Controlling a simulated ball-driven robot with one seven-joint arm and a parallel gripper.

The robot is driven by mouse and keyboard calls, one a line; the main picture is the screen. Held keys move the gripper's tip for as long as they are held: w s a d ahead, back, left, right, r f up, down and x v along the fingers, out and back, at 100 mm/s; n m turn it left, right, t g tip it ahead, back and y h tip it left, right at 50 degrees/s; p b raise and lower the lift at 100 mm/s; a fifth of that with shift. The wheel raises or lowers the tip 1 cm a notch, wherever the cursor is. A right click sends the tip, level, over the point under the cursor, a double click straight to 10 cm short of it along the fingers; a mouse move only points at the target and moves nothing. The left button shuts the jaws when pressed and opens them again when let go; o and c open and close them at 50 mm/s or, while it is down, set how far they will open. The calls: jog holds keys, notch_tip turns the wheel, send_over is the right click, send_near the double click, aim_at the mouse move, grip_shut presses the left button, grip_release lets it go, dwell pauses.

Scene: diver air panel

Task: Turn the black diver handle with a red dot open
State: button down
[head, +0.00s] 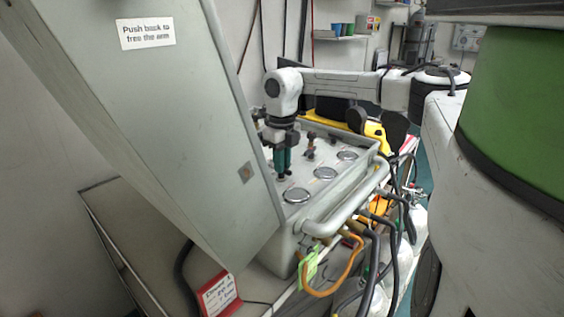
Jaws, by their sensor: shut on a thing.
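The grey air panel (322,187) stands behind and right of a large grey door, with several round gauges along its near side. My gripper (283,165) points down over the panel's left part, its teal fingers shut on a black handle (284,178). Only a little of this handle shows below the fingertips, and I cannot see a red dot on it. Another small dark handle (310,152) stands on the panel to the right of my gripper, apart from it. How far the held handle is turned cannot be told.
The grey door (185,120), labelled "Push back to free the arm", stands close left of my gripper and hides part of the panel. A pale rail (345,212) and hoses (385,222) run along the panel's front. A red-edged sign (219,296) stands below.

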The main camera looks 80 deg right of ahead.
jog(key=c, duration=1.1)
grip_release()
notch_tip(320, 180, up, 11)
jog(key=shift+f+b, duration=0.1)
jog(key=shift+b, duration=0.35)
